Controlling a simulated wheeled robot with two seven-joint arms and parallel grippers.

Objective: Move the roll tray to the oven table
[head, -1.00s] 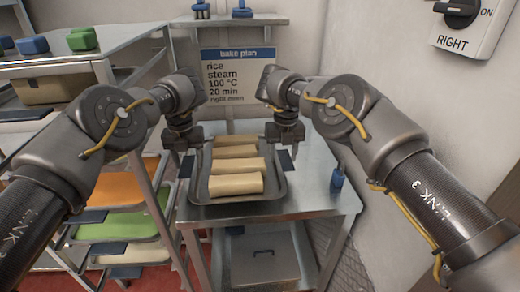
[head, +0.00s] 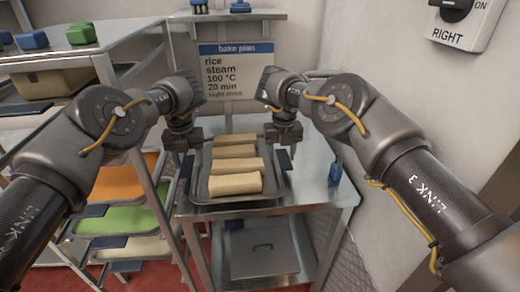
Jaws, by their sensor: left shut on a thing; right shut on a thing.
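The roll tray (head: 272,193) is a dark metal tray with several pale rolls (head: 236,166) in a row. It is over the front part of a metal table (head: 325,180). I cannot tell whether it touches the tabletop. My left gripper (head: 183,145) is shut at the tray's left side, and my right gripper (head: 284,138) is shut at its right side. The fingertips and their contact with the tray are partly hidden. The tray looks level.
A rack (head: 160,205) with orange, green and pale trays stands at left, close to the table. A bake plan sign (head: 237,70) is behind the table. A lidded metal box (head: 263,252) sits on the lower shelf. A wall and switch box (head: 460,25) are at right.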

